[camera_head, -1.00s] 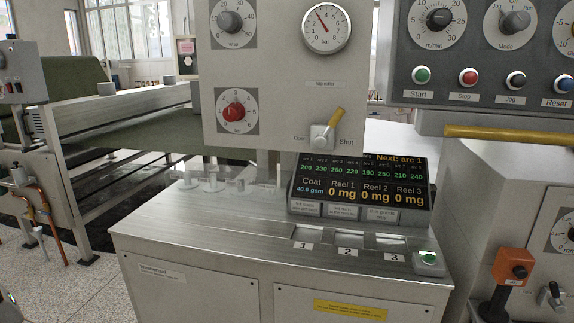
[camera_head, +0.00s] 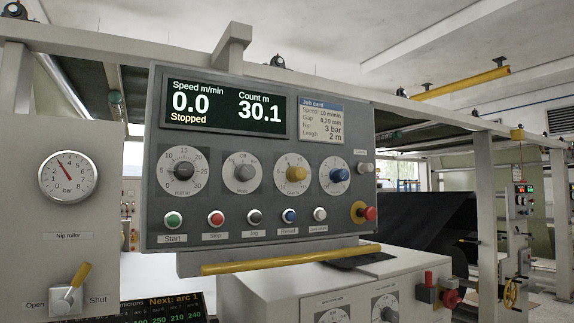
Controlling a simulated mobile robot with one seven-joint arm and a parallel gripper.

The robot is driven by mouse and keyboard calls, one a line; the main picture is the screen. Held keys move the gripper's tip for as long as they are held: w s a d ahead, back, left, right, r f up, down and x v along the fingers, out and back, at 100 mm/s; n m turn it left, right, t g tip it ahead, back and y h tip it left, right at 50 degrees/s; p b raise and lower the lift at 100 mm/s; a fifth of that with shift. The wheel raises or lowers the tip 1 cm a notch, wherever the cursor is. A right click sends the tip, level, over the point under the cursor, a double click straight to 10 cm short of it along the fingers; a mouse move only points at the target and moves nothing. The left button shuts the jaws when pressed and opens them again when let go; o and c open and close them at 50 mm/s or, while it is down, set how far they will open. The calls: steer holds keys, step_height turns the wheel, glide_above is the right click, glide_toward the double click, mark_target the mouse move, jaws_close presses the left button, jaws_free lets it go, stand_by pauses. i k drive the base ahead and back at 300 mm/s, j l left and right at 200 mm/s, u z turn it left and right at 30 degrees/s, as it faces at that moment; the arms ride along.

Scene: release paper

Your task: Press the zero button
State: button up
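No button that I can read as "zero" shows in the head view now. The grey control panel (camera_head: 270,211) has a row of buttons: a green Start button (camera_head: 173,219), a red Stop button (camera_head: 216,218), a dark Jog button (camera_head: 255,216), a blue Reset button (camera_head: 289,215) and a pale button (camera_head: 320,214) whose label is too small to read. The panel display (camera_head: 226,108) reads speed 0.0, Stopped, count 30.1 m. My gripper is not in view.
A yellow bar (camera_head: 291,259) runs below the panel. A pressure gauge (camera_head: 67,176) and an Open/Shut lever (camera_head: 71,288) are on the left cabinet. A red-and-yellow knob (camera_head: 364,212) sits at the panel's right end. Machine frames fill the right side.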

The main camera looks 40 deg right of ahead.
mark_target(320, 214)
steer(key=z, duration=1.35)
